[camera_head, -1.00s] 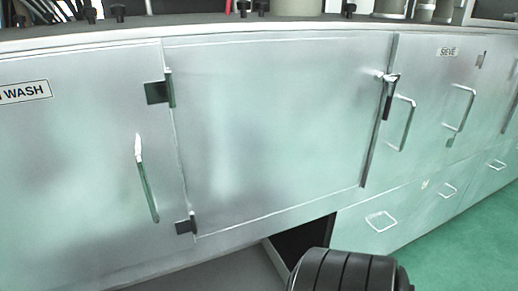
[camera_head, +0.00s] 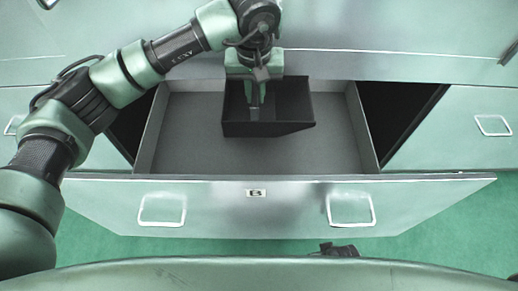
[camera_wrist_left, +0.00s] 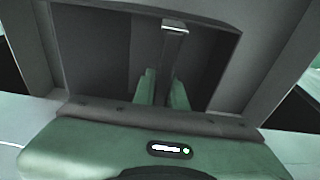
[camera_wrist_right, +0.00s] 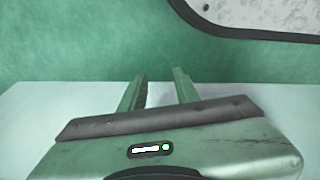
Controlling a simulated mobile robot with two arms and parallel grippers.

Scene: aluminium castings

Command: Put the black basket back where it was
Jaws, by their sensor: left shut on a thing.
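The black basket (camera_head: 290,108) is a dark open box inside the outline of an open drawer (camera_head: 190,140), toward its back. I cannot tell whether it rests on the drawer floor or hangs just above it. My left gripper (camera_head: 256,108) reaches down from above and is shut on the basket. In the left wrist view, the left fingers (camera_wrist_left: 164,88) are close together against the dark basket (camera_wrist_left: 100,55), at a pale strip. My right gripper (camera_wrist_right: 158,88) is open and empty in the right wrist view, over a pale surface and green background.
The drawer front (camera_head: 258,208) carries a "B" label and two handles. Bare grey drawer floor shows left, right and in front of the basket. Dark gaps flank the drawer. A closed drawer with a handle (camera_head: 492,125) is at right. Green floor (camera_head: 110,235) lies in front.

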